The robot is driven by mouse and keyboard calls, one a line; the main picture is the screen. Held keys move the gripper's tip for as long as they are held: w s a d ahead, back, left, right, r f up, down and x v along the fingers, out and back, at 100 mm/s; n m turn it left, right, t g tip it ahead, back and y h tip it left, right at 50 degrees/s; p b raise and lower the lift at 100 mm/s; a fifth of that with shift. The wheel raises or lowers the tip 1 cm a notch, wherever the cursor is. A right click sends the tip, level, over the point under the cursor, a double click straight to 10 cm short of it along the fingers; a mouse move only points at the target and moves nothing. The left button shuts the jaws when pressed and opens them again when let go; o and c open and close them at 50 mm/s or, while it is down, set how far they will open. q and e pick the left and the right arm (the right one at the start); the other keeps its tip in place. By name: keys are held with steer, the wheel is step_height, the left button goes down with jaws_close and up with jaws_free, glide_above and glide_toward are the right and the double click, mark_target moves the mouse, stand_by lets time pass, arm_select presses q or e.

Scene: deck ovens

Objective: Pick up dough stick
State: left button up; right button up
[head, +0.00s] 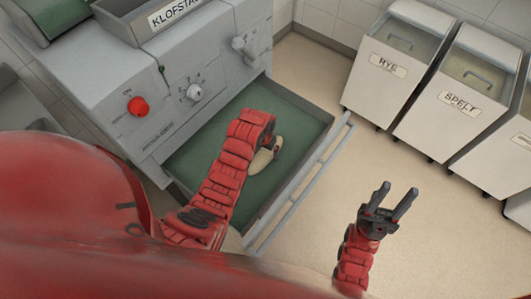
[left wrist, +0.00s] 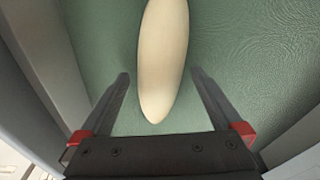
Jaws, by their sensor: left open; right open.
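The dough stick (head: 262,160) is pale and tapered and lies on the green lining of the open drawer (head: 212,140) in the machine. In the left wrist view the dough stick (left wrist: 163,60) runs lengthwise, its near tip between the two fingers. My left gripper (left wrist: 160,85) is open above it, with a finger on each side and gaps visible. In the head view my left arm partly hides the stick and the left gripper's fingers. My right gripper (head: 399,200) is open and empty, out over the floor to the right of the drawer.
A grey machine (head: 175,70) with a red button and knobs stands at the upper left. A metal rail (head: 300,185) runs along the drawer's front. White bins labelled RYE (head: 388,65) and SPELT (head: 460,100) stand at the right. The floor between is clear.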

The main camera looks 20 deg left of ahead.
arm_select(q)
steer(key=shift+w+f, duration=0.15)
steer(key=shift+f, duration=0.85)
steer(key=c, duration=1.4)
steer(key=shift+r, duration=0.1)
